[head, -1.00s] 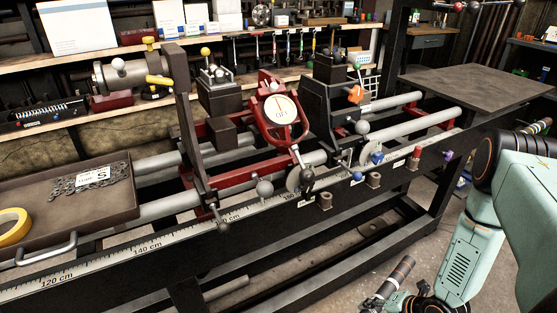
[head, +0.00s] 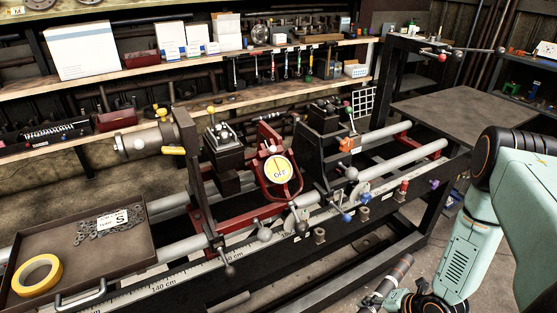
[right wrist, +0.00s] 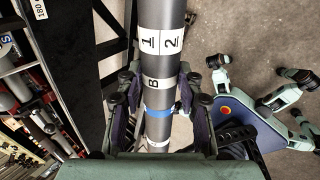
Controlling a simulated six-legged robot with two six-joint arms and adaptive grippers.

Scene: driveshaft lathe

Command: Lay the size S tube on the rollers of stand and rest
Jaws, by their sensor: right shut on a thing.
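A dark grey tube (right wrist: 160,60) with white bands marked "1 2" and "B" and a blue band runs lengthwise through the right wrist view. My right gripper (right wrist: 158,92) is shut around it near the blue band. In the head view the tube (head: 392,278) slants at the bottom, in front of the lathe and below its bed. A size mark on the tube cannot be read. On the lathe, a red frame (head: 277,188) carries a round dial marked "OFF". Which parts are the stand and rest rollers cannot be made out. My left gripper is not in view.
A brown tray (head: 130,258) on the lathe's left end holds yellow tape (head: 22,288), small metal parts and a card marked "S" (head: 118,220). A dark upright (head: 190,160) and a tailstock (head: 322,150) rise from the bed. Grey rails and a ruled front bar run along it.

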